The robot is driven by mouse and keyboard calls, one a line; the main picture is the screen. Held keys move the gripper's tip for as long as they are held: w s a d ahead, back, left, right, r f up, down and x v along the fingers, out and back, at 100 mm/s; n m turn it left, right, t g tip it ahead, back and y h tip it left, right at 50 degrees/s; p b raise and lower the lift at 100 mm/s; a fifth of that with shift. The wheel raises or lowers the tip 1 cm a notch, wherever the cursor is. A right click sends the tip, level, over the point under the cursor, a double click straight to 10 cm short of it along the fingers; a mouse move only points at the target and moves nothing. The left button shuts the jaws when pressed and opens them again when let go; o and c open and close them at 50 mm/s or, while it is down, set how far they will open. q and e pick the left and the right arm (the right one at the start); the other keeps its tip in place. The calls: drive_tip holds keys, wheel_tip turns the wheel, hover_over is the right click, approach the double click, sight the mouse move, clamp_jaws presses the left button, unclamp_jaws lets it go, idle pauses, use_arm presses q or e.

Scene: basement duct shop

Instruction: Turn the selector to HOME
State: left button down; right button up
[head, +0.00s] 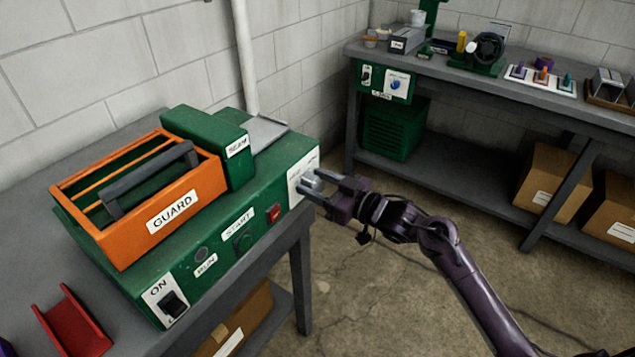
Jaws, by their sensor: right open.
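A green machine (225,254) stands on the left bench. At the right end of its front is a white plate (296,184) with a grey selector knob (313,178). My right gripper (308,187) is open, with its fingertips at the knob. The fingers seem to lie on either side of the knob, but I cannot tell if they touch it. The gripper hides part of the plate, and its markings, including any HOME mark, are too small to read. My left gripper is out of view.
The machine's front also carries a red switch (273,214), a START button (243,242), a RUN lamp (201,254) and an ON switch (173,303). An orange GUARD frame (190,203) sits on top. A back bench (470,78) holds another panel with a blue knob (396,85).

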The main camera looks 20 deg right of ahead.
drive_tip(key=c, duration=1)
drive_tip(key=shift+o, duration=0.2)
drive_tip(key=shift+r+m+p, duration=0.2)
drive_tip(key=shift+m+p, duration=0.3)
drive_tip(key=shift+p, duration=0.4)
drive_tip(key=m+p, duration=0.8)
drive_tip(key=p, duration=0.2)
drive_tip(key=shift+r+m, duration=0.1)
drive_tip(key=shift+m, duration=0.3)
drive_tip(key=m+p, duration=0.3)
drive_tip(key=m, duration=0.1)
drive_tip(key=shift+p, duration=0.3)
drive_tip(key=shift+f+m+p, duration=0.2)
drive_tip(key=shift+m+p, duration=1)
drive_tip(key=shift+m, duration=0.8)
